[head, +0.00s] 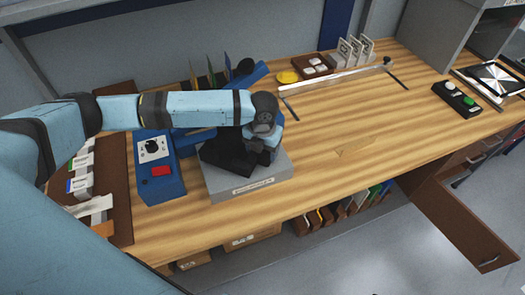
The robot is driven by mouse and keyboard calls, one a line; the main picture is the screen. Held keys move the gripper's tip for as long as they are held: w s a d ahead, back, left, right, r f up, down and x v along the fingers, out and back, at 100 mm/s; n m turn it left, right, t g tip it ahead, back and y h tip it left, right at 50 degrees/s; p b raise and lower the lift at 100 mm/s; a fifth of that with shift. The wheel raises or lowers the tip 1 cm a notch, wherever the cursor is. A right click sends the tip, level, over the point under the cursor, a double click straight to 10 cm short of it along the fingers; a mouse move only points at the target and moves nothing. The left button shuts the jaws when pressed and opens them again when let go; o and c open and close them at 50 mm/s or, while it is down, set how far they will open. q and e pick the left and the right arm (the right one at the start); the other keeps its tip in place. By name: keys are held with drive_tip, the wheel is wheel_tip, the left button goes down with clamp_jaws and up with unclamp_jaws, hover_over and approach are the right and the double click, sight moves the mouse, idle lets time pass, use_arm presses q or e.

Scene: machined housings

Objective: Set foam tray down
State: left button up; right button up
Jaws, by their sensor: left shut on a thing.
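The foam tray (246,191) is a grey block with a pale label on its front face. It is near the middle of the wooden bench, level, at or just above the top; I cannot tell whether it touches. My left arm reaches in from the left. Its dark gripper (232,158) is over the tray and shut on it. The fingertips and much of the tray's top are hidden by the gripper and wrist. My right gripper is not in view.
A blue box with a dial and red button (161,171) stands close left of the tray. A brown board with white pieces (120,195) lies further left. The bench (370,140) right of the tray is clear.

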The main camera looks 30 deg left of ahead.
use_arm(q)
drive_tip(key=shift+f, duration=0.6)
drive_tip(key=shift+f, duration=0.1)
drive_tip(key=o, duration=0.9)
drive_tip(key=shift+f, duration=0.1)
drive_tip(key=shift+o, duration=0.2)
